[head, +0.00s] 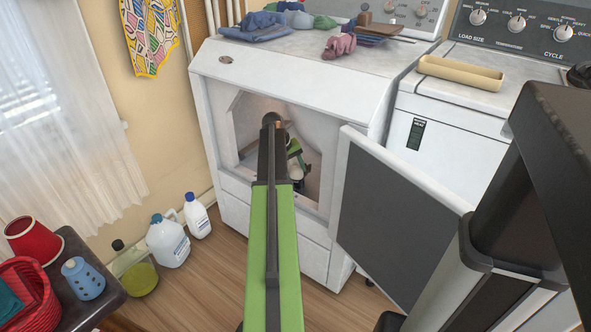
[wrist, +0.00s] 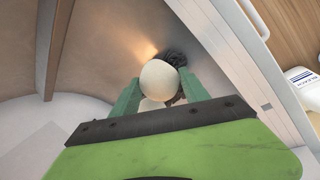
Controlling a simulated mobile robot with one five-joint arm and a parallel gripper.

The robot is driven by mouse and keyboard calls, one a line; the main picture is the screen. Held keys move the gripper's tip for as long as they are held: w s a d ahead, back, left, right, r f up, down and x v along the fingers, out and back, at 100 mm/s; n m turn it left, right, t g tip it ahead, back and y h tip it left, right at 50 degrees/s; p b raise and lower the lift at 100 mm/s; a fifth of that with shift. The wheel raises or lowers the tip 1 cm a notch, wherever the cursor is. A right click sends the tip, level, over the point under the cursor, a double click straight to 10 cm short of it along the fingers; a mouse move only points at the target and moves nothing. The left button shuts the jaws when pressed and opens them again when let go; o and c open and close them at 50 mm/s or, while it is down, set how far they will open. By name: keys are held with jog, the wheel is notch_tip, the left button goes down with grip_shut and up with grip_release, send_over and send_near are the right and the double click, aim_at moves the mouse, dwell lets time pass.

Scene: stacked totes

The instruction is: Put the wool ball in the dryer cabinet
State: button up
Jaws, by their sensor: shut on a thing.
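The wool ball (wrist: 158,78) is a cream, rounded ball between the two green fingers of my gripper (wrist: 160,90) in the wrist view. My gripper is shut on it. A second pale rounded shape shows just below the ball, and I cannot tell what it is. The dryer cabinet (head: 225,90) is white, with its door (head: 385,205) swung open to the right. In the head view my arm reaches into the opening, and my gripper (head: 297,162) is at or inside it. My arm hides part of the opening.
A dark, fuzzy thing (wrist: 176,57) is behind the ball in the wrist view. Clothes (head: 257,26) lie on the dryer top. A second machine (head: 450,130) stands to the right. Several bottles, including a large jug (head: 167,244), stand on the floor at left, near a dark table (head: 80,262).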

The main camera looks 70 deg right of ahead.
aim_at(293, 168)
jog(key=o, duration=1.3)
jog(key=shift+f, duration=0.1)
jog(key=shift+o, duration=0.2)
jog(key=shift+r+p, duration=0.3)
jog(key=p+v, duration=0.6)
jog(key=shift+w+a+r, duration=0.15)
jog(key=shift+a+r, duration=0.05)
jog(key=w+a, duration=0.7)
jog(key=w, duration=0.1)
jog(key=shift+w+a+f+b, duration=0.2)
jog(key=shift+a+f+b, duration=0.05)
jog(key=shift+f+b, duration=0.25)
jog(key=shift+w, duration=0.15)
